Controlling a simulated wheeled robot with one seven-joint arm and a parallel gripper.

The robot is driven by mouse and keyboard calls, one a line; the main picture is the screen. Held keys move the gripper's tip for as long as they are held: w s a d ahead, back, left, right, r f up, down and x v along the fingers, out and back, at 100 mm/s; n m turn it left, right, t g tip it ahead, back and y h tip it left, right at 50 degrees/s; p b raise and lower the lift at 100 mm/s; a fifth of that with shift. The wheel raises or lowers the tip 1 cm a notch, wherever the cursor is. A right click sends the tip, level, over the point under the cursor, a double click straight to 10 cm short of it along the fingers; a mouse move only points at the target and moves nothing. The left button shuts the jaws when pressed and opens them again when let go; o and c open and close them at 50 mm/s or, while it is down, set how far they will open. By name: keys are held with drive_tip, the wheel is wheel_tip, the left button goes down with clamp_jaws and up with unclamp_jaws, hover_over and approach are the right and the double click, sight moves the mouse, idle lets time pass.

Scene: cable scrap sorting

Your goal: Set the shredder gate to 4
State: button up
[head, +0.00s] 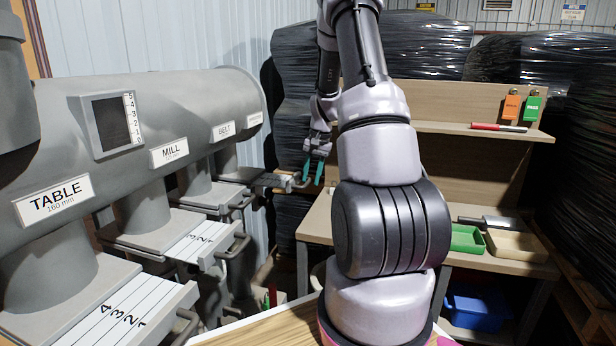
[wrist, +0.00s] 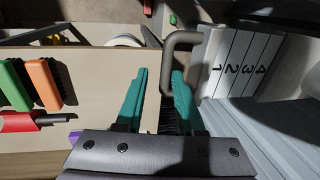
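The farthest gate plate (head: 266,180) in the head view sits under a duct label (head: 255,118) too small to read; I take it as the shredder gate. It sticks out toward my gripper. In the wrist view its pale plate (wrist: 225,62) shows the marks 1 to 4, and its grey loop handle (wrist: 183,38) is at the plate's end. My gripper (wrist: 160,72) is open, with teal fingers. The handle's outer bar appears to lie between the fingers, nearer the right one; contact cannot be told. My gripper (head: 313,168) is at the handle in the head view.
Nearer gates labelled TABLE (head: 53,199), MILL (head: 169,152) and BELT (head: 223,131) have their own handled plates. A gauge (head: 110,122) is on the duct.

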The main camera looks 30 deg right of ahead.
idle(0.3)
drive_tip(key=shift+r, duration=0.3)
wheel_tip(320, 180, up, 10)
drive_tip(key=s+d, duration=0.1)
drive_tip(key=shift+s+d, duration=0.2)
